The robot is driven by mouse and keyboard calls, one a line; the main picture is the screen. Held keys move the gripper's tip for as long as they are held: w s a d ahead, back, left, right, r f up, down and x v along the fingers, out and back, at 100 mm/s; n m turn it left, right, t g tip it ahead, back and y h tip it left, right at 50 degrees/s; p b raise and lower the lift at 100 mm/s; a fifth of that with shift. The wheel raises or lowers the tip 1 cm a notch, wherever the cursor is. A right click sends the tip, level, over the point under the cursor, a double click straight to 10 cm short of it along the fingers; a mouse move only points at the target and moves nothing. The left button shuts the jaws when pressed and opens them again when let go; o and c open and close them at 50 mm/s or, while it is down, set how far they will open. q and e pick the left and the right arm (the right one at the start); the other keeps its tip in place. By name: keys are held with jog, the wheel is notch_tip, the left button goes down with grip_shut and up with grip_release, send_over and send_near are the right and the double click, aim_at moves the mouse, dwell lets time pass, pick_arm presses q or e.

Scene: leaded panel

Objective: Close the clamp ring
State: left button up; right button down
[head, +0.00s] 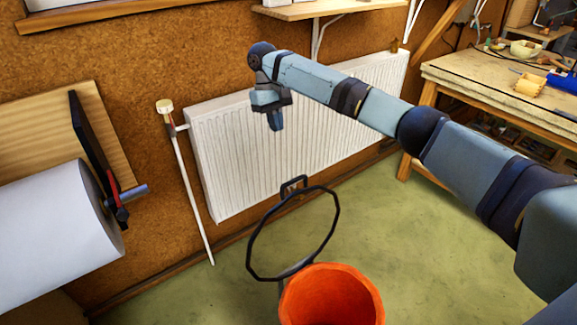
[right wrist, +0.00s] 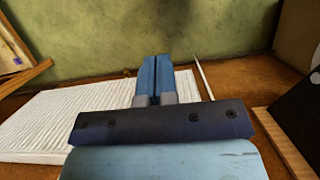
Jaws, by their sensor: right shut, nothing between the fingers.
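The clamp ring (head: 335,232) is a thin black ring in the head view. It stands raised and tilted up at the rear of an orange bin (head: 332,297), with a small black loop (head: 293,186) at its top. The bin's open mouth is uncovered. My right gripper (head: 276,124) is shut and empty, pointing down above and behind the ring, in front of the radiator, apart from the ring. Its closed blue fingers (right wrist: 155,80) show in the right wrist view, where I cannot see the ring or bin. My left gripper is not in view.
A white radiator (head: 225,150) hangs on the brown wall, with a white pipe (head: 190,195) at its left. A large white roll (head: 50,235) on a wall bracket is at the left. A cluttered workbench (head: 480,80) is at the right. Green floor (head: 430,240) is clear right of the bin.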

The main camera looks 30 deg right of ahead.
jog(key=s+b+x, duration=0.1)
jog(key=s+x, duration=0.1)
jog(key=x, duration=1)
jog(key=shift+s+d, duration=0.2)
jog(key=shift+s, duration=0.25)
jog(key=shift+r, duration=0.1)
jog(key=shift+s, duration=0.15)
